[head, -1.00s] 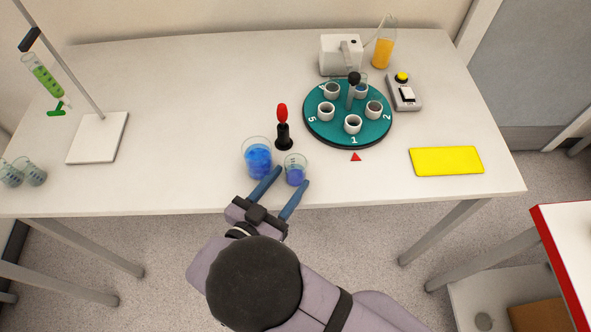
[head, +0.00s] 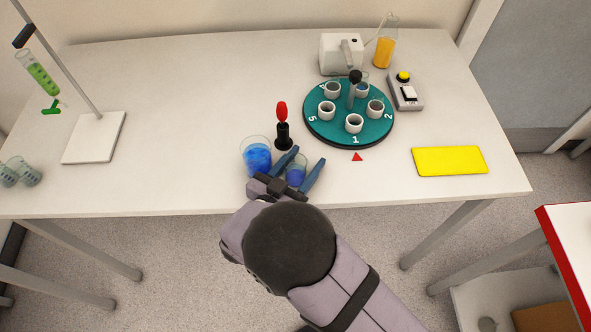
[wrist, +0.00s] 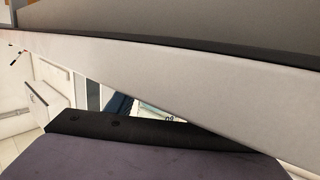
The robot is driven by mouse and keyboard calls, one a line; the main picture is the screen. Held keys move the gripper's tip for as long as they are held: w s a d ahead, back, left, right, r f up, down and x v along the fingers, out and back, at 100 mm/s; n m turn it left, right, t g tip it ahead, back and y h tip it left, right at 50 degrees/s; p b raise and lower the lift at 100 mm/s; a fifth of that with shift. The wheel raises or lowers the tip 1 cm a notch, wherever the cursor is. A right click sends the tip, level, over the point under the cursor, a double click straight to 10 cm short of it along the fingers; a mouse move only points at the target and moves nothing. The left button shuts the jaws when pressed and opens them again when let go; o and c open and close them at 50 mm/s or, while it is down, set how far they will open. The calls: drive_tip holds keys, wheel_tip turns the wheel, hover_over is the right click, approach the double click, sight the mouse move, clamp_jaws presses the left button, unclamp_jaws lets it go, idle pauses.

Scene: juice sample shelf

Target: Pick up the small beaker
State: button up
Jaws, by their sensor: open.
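The small beaker (head: 296,175) holds blue liquid and stands upright near the table's front edge in the head view. My gripper (head: 306,167) is open, with one blue finger on each side of the small beaker. I cannot tell whether the fingers touch it. The beaker's lower part is partly hidden by my gripper. A larger beaker of blue liquid (head: 257,158) stands just left of it, close to my left finger. The wrist view shows neither the beaker nor the fingertips clearly.
A black stand with a red top (head: 282,125) is just behind the beakers. A teal turntable with white cups (head: 320,135) is behind right. A yellow mat (head: 449,160) lies at the right.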

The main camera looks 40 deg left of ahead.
drive_tip(key=shift+c, duration=0.6)
drive_tip(key=c, duration=0.7)
drive_tip(key=shift+c, duration=0.2)
drive_tip(key=shift+r, duration=0.2)
wheel_tip(320, 180, up, 15)
drive_tip(key=p, duration=0.3)
drive_tip(key=shift+f, duration=0.15)
